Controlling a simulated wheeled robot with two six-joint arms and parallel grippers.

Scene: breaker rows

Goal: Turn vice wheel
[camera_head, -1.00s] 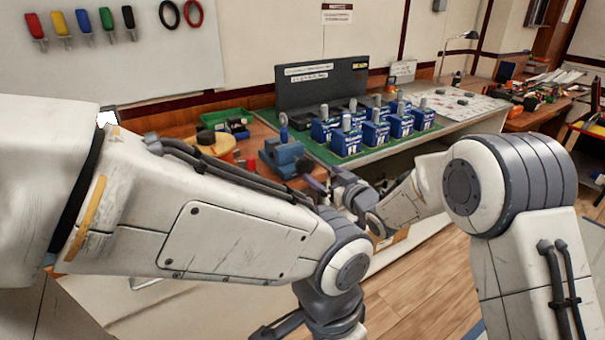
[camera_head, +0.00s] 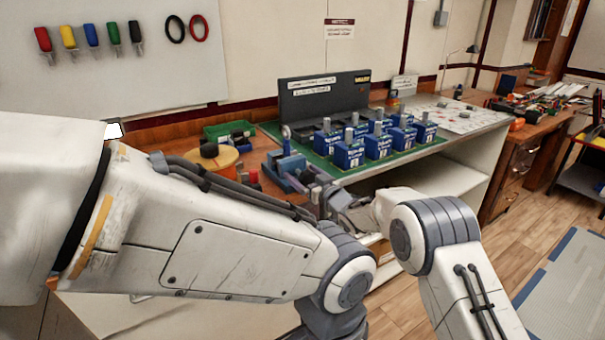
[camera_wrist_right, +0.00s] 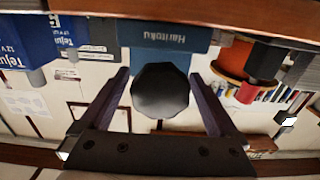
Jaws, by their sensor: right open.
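The blue vice (camera_head: 283,168) stands at the near edge of the bench, left of the blue breakers. In the right wrist view its blue body (camera_wrist_right: 165,38) carries upside-down lettering. The vice wheel, a dark many-sided knob (camera_wrist_right: 160,90), lies between the fingers of my right gripper (camera_wrist_right: 160,100). The fingers are open, one on each side of the wheel, with narrow gaps showing.
Blue breakers (camera_head: 378,144) stand in rows on a green mat right of the vice, before a dark rack (camera_head: 322,98). A green bin (camera_head: 228,132) and an orange-yellow spool (camera_head: 212,158) are left of it. Open floor (camera_head: 505,220) is at the right.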

